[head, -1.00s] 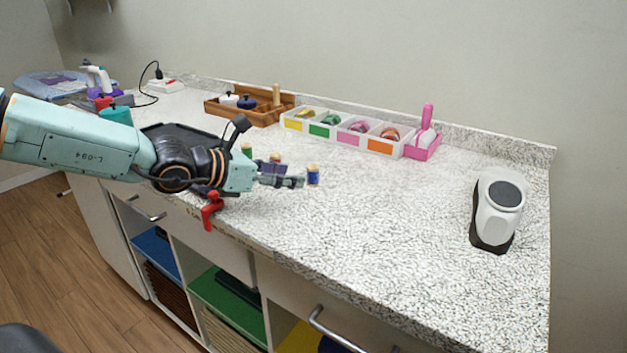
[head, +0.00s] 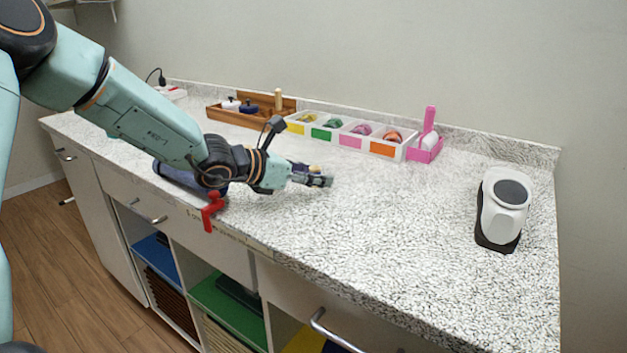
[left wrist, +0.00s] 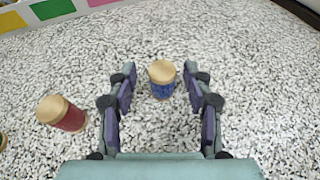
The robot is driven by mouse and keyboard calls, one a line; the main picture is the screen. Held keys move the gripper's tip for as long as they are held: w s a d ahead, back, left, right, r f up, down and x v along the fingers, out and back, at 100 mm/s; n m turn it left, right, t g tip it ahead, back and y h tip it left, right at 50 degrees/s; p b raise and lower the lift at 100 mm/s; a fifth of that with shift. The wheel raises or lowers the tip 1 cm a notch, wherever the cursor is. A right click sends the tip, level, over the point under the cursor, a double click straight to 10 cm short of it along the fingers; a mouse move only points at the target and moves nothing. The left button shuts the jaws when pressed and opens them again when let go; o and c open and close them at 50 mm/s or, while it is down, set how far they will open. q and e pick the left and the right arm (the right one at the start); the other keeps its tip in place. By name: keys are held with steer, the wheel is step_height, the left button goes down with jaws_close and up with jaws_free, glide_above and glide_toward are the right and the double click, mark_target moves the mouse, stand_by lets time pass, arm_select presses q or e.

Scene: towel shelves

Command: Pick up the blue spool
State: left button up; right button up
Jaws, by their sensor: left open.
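The blue spool (left wrist: 162,88) stands upright on the speckled counter in the left wrist view, with a pale wooden top. My left gripper (left wrist: 160,74) is open, with one finger on each side of the spool and a small gap on both sides. In the head view my left gripper (head: 320,181) is low over the counter and hides most of the spool. My right gripper is not in view.
A red clamp (head: 211,208) grips the front edge. Coloured bins (head: 345,136) and a wooden tray (head: 235,117) stand behind; a white device (head: 503,208) stands right.

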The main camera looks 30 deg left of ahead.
arm_select(q)
steer(key=shift+w+d, duration=0.2)
steer(key=shift+d, duration=0.1)
steer(key=shift+a, duration=0.1)
steer(key=c, duration=0.9)
steer(key=shift+c, duration=0.2)
